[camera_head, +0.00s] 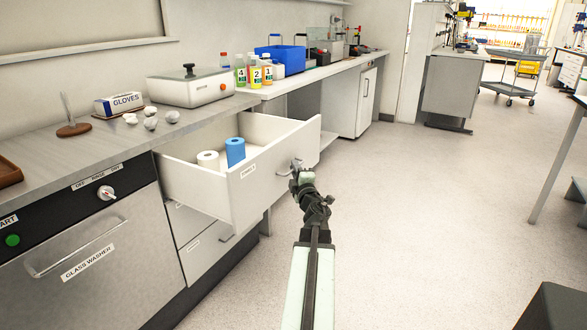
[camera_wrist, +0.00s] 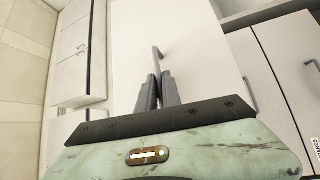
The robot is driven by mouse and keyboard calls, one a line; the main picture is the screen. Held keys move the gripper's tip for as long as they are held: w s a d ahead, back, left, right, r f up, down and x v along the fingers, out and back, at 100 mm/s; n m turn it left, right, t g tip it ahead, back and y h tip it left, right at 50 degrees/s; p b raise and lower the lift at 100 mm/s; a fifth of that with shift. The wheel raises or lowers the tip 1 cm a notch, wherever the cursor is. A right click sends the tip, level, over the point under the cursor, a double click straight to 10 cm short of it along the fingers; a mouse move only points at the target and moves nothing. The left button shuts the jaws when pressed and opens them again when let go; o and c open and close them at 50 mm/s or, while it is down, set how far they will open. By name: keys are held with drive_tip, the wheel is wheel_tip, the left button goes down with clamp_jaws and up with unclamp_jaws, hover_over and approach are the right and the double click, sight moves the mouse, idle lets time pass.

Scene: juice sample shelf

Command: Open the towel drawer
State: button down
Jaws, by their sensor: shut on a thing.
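The towel drawer (camera_head: 215,200) is pulled well out from under the counter, with a small label on its white front. A white roll (camera_head: 208,160) and a blue roll (camera_head: 235,152) stand inside it. My gripper (camera_head: 297,168) is at the right part of the drawer front. In the wrist view, its two dark fingers (camera_wrist: 158,92) are close together on the drawer's grey bar handle (camera_wrist: 158,56), against the white front panel (camera_wrist: 195,45). The fingers hide part of the handle.
A closed drawer (camera_head: 208,245) lies below. The glass washer (camera_head: 85,262) stands to the left. The counter holds a gloves box (camera_head: 120,103), a scale (camera_head: 190,88), numbered bottles (camera_head: 254,75) and a blue crate (camera_head: 280,58). The floor (camera_head: 430,220) to the right is clear.

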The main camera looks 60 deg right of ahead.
drive_tip(key=shift+s, duration=0.7)
drive_tip(key=c, duration=1.5)
unclamp_jaws()
